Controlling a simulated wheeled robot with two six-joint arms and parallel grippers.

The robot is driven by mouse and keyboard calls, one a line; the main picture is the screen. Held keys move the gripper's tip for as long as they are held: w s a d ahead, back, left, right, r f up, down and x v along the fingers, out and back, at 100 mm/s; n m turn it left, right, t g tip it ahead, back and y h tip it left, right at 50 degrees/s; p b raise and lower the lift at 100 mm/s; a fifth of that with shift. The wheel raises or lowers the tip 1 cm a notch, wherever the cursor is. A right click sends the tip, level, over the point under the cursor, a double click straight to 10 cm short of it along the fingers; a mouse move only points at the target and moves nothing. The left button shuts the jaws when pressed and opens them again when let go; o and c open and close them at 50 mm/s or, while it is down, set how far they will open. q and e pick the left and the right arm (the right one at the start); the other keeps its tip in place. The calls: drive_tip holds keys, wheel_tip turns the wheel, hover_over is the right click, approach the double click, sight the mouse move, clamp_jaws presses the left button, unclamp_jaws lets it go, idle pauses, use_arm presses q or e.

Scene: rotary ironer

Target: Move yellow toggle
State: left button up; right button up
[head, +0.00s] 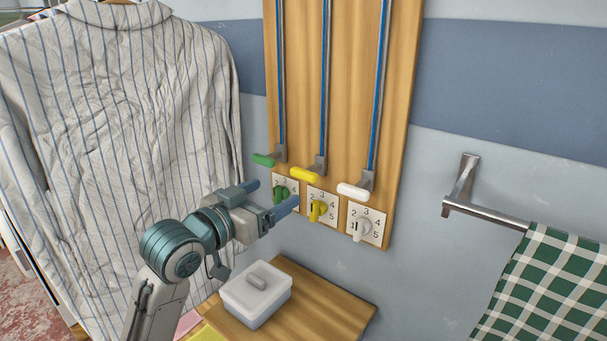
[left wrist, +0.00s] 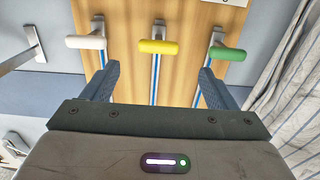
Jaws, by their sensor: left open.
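Two yellow parts sit on the wooden wall panel (head: 343,80): a yellow handle (head: 304,174) at the bottom of the middle blue-striped rail, and a yellow knob (head: 318,211) on a numbered white plate below it. Which one is the toggle I cannot tell. My left gripper (head: 272,197) is open and empty, in front of the green knob (head: 281,194) and left of the yellow knob, which it does not touch. In the left wrist view, the yellow handle (left wrist: 158,46) appears centred beyond the gap between the open fingers (left wrist: 158,82). My right gripper is not in view.
A green handle (head: 264,160) and a white handle (head: 353,190) flank the yellow one, with a white knob (head: 361,229) at right. Below are a lidded white box (head: 254,300) and wooden shelf (head: 335,305). A striped shirt (head: 110,130) hangs left; a towel bar (head: 490,214) is right.

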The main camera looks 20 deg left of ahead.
sight(301, 173)
use_arm(q)
drive_tip(key=x, duration=0.3)
drive_tip(key=p+x, duration=0.1)
drive_tip(key=x, duration=0.2)
drive_tip(key=r+p+x, duration=0.1)
drive_tip(key=x, duration=0.2)
drive_tip(key=shift+w+d, duration=0.4)
drive_tip(key=shift+w, duration=0.4)
drive_tip(key=c, duration=1.3)
drive_tip(key=shift+r, duration=0.1)
drive_tip(key=shift+c, duration=0.4)
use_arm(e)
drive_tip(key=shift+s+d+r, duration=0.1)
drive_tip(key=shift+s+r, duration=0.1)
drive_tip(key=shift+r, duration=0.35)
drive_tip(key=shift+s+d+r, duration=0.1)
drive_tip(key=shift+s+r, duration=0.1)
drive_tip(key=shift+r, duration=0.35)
